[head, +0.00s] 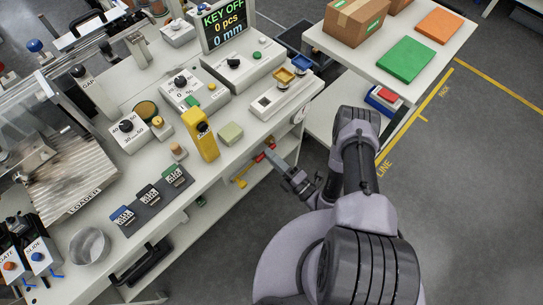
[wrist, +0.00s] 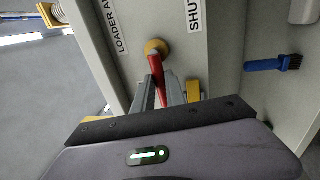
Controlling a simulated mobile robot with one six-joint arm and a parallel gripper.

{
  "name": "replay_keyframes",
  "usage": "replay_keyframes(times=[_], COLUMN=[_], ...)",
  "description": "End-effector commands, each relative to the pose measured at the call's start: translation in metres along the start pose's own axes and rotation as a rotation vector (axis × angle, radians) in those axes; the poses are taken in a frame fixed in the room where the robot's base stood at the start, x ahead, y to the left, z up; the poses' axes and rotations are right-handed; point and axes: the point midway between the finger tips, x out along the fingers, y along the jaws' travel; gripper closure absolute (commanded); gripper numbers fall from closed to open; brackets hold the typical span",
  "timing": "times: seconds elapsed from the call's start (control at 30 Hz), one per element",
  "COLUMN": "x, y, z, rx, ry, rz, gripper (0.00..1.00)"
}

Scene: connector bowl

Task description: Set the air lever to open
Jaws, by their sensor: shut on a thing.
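The air lever (wrist: 155,64) is a red handle on a round brass pivot (wrist: 157,47), on the pale panel under the bench edge. In the wrist view it runs from the pivot down between the fingers of my gripper (wrist: 163,90). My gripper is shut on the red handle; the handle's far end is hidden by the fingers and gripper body. A label starting "LOADER A" is left of the pivot and a "SHUT" label (wrist: 195,14) is to its upper right. In the head view my gripper (head: 276,160) reaches the bench's right side, by small red parts.
A blue-handled brush (wrist: 272,64) is at the right in the wrist view. Above my gripper, the bench top (head: 215,175) holds a yellow device (head: 201,135) and several control boxes. A side table (head: 360,58) with boxes and panels stands behind. Open floor lies right of my arm.

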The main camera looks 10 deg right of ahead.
Motion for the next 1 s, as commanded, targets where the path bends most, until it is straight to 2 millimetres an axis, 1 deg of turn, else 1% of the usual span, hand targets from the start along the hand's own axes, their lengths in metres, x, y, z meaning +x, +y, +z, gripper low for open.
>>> replay_keyframes(times=[0.23,0.6,0.63,0.67,0.7,0.73,1.0], x=[0.0005,0.0006,0.0006,0.0007,0.0006,0.0006,0.0004], y=[0.0016,0.0018,0.0018,0.0018,0.0018,0.0017,0.0014], z=[0.0008,0.0010,0.0010,0.0010,0.0009,0.0008,0.0005], rx=[0.033,0.035,0.035,0.035,0.035,0.035,0.034], ry=[-0.008,-0.008,-0.008,-0.008,-0.008,-0.008,-0.007], rz=[0.001,0.001,0.001,0.001,0.001,0.001,0.000], gripper=[1.00,1.00,0.80,0.74,0.66,0.62,0.62])
